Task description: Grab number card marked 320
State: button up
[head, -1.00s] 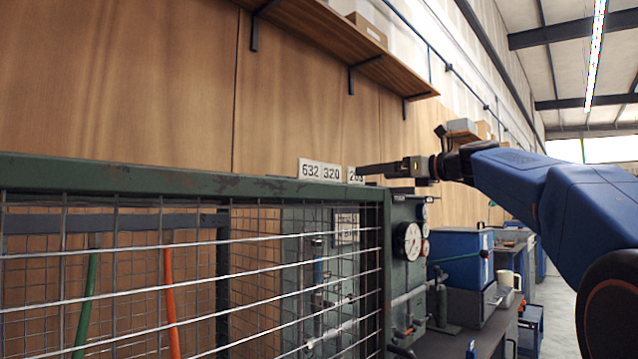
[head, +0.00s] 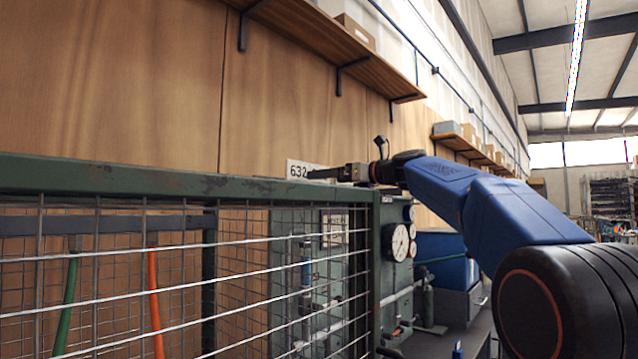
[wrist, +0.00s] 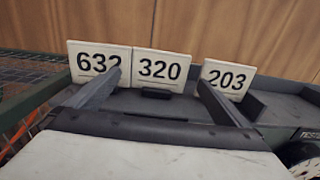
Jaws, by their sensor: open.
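The white card marked 320 (wrist: 160,68) stands upright in the middle of the wrist view, between the card marked 632 (wrist: 97,58) on its left and the card marked 203 (wrist: 228,76) on its right. My gripper (wrist: 152,92) is open and empty, with one finger in front of the 632 card and the other in front of the 203 card. The 320 card shows between the fingers, a little beyond them. In the head view my gripper (head: 318,174) covers the 320 and 203 cards, and only the 632 card (head: 299,169) is readable.
A wooden wall (head: 110,80) rises behind, with a shelf (head: 335,45) above. Gauges (head: 399,243) sit on the panel below my gripper.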

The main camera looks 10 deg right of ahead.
jog(key=shift+r+x, duration=0.15)
jog(key=shift+x, duration=1.15)
jog(key=shift+r+x, duration=0.2)
jog(key=shift+x, duration=1.1)
jog(key=shift+c, duration=0.3)
jog(key=c, duration=1.1)
jog(key=shift+r, duration=0.1)
